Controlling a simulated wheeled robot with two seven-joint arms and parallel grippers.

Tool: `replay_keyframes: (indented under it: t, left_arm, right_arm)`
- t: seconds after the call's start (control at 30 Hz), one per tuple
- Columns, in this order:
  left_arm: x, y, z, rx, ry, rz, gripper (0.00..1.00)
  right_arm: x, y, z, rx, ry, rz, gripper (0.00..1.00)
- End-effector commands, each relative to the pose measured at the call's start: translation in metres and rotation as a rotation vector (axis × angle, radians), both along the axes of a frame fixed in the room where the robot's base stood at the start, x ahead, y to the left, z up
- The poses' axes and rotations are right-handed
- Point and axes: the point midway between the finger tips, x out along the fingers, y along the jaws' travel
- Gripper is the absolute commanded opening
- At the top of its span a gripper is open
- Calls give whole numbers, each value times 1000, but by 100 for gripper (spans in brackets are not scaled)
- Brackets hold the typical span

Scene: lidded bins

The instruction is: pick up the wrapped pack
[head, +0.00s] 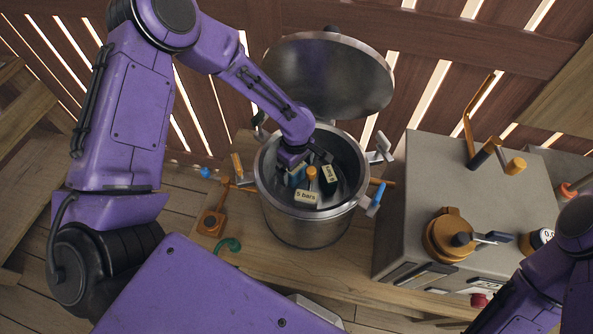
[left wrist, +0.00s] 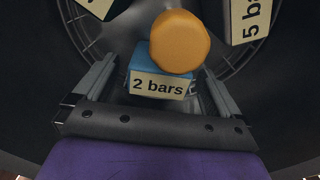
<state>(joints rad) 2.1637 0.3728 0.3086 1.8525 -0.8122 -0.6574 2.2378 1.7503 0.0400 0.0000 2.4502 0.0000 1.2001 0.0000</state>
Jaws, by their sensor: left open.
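A blue-topped pack (left wrist: 158,86) labelled "2 bars" lies inside the metal bin (head: 305,228). It also shows in the head view as a blue patch (head: 298,178). An orange round-topped piece (left wrist: 180,41) covers part of its top in the left wrist view. A pack labelled "5 bars" (head: 306,197) and a dark pack with a pale label (head: 328,178) are in the bin too. My left gripper (left wrist: 158,68) is open inside the bin, its fingers on either side of the "2 bars" pack, not closed on it. My right gripper is out of view.
The bin's round lid (head: 330,75) stands open behind it. Handles stick out from the bin's sides. A grey box (head: 400,190) with orange fittings stands at the right. Small orange and green items lie on the wooden bench (head: 300,262) to the left of the bin.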

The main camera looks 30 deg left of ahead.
Motion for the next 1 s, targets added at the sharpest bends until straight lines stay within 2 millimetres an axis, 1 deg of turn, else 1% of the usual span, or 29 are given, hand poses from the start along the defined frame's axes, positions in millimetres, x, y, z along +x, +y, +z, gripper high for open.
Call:
replay_keyframes:
  t: [0.03, 0.1, 0.3, 0.33, 0.37, 0.4, 0.5, 0.83, 0.97, 1.0]
  left_arm:
    - [0, 0, -6, -2, 1, 1, 98]
    - [0, 0, -12, -1, -2, 1, 98]
    - [1, 0, -14, -1, -4, 0, 98]
    - [1, 0, -14, -1, -3, -1, 95]
    - [1, 0, -14, -1, -3, -1, 85]
    - [1, 0, -14, -1, -3, -1, 72]
    - [1, 0, -14, -1, -3, -1, 42]
    - [1, 0, -12, 0, -3, -1, 42]
    - [1, 0, -5, 2, -5, -1, 42]
    - [-1, -1, -3, 2, -4, -2, 42]
  right_arm:
    - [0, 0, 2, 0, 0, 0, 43]
    - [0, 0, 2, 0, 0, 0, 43]
    - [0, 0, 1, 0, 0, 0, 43]
    - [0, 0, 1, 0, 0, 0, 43]
    - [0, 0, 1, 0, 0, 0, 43]
    - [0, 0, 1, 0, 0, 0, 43]
    - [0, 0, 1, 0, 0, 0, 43]
    - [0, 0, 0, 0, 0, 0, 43]
    - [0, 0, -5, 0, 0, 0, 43]
    - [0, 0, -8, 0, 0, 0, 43]
